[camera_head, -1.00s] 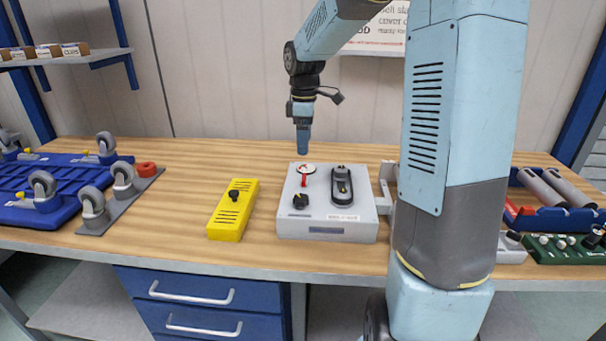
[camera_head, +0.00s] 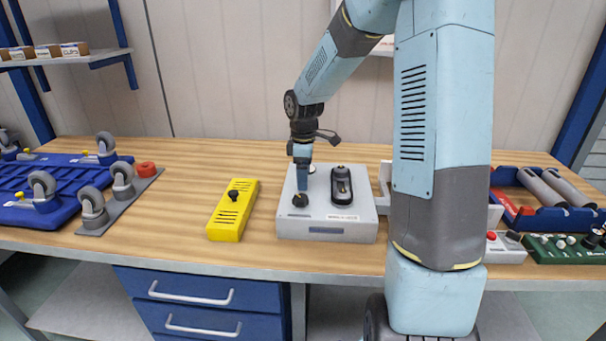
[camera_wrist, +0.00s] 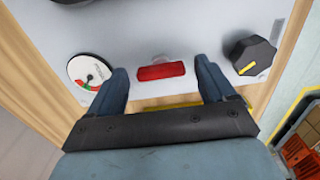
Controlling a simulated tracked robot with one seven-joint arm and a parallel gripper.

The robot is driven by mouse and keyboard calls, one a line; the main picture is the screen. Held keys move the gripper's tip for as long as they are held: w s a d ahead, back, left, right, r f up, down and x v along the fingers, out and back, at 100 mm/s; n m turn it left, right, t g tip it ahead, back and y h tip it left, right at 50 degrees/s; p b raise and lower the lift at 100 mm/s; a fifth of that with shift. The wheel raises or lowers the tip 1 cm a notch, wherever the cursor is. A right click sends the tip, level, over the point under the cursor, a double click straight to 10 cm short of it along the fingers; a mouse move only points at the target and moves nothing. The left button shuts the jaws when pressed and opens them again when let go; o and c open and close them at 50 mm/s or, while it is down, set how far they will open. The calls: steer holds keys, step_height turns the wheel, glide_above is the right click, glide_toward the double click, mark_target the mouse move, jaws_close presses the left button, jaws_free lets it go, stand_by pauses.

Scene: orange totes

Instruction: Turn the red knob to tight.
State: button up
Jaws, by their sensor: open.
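The red knob (camera_wrist: 161,72), a short bar-shaped handle, sits on the light grey box (camera_head: 334,229) in the wrist view. It lies between the tips of my open gripper (camera_wrist: 164,75), with a gap on each side. In the head view my gripper (camera_head: 302,186) points down low over the left part of the box and hides the red knob. A round white dial (camera_wrist: 82,68) with red and green marks is beside the left finger. A black knob (camera_wrist: 249,58) with a yellow mark is beyond the right finger.
A black oblong device (camera_head: 341,187) sits on the box's right side. A yellow case (camera_head: 232,213) stands left of the box. Blue racks with wheels (camera_head: 75,170) are at far left; a blue tray (camera_head: 575,208) and green board (camera_head: 566,248) are at right. The wood behind the box is clear.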

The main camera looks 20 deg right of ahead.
steer(key=c, duration=1.1)
steer(key=shift+o, duration=0.2)
steer(key=shift+m, duration=0.3)
steer(key=m, duration=0.4)
steer(key=shift+r, duration=0.1)
steer(key=m, duration=0.9)
steer(key=shift+w, duration=0.1)
steer(key=shift+m, duration=2.1)
